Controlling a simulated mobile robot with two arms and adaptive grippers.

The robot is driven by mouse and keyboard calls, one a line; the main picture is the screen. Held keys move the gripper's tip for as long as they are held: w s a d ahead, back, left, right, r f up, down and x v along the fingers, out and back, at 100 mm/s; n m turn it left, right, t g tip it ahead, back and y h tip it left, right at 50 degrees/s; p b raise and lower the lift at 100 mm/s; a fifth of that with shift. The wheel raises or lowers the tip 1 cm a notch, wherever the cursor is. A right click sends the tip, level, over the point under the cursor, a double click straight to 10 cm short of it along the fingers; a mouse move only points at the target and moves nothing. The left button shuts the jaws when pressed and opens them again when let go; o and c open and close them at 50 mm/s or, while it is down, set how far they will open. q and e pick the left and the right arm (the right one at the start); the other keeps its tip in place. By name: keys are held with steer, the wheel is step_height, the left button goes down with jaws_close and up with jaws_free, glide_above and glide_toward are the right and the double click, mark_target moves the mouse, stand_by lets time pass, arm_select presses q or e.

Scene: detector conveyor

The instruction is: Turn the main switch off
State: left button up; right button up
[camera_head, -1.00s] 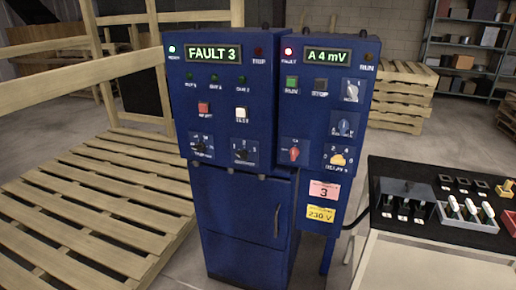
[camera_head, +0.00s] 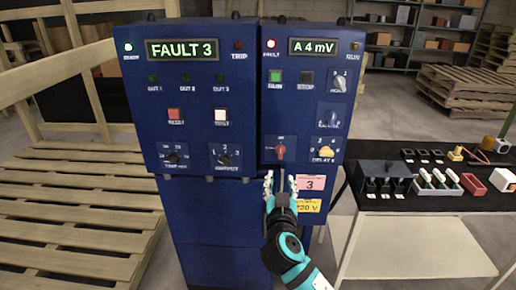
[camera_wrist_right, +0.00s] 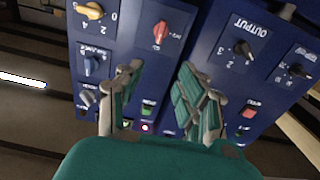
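My right gripper (camera_head: 281,184) is just below the switch in the head view, in front of the cabinet. Its two fingers are spread apart with nothing between them, as the right wrist view also shows (camera_wrist_right: 160,78). The gripper does not touch the switch. My left gripper is not in view.
A yellow delay knob (camera_head: 326,152) is right of the red switch, with a blue knob (camera_head: 329,119) above it. Displays read FAULT 3 and A 4 mV. A dark-topped table (camera_head: 440,204) with parts stands at right, wooden pallets (camera_head: 75,215) at left.

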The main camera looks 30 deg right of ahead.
mark_target(281, 149)
steer(key=p+x, duration=0.3)
steer(key=x, duration=1.2)
steer(key=shift+w+d, duration=0.3)
steer(key=shift+w+d+f, duration=0.1)
steer(key=shift+w+d, duration=0.2)
steer(key=shift+w, duration=0.2)
steer(key=shift+s, duration=0.1)
jaws_close()
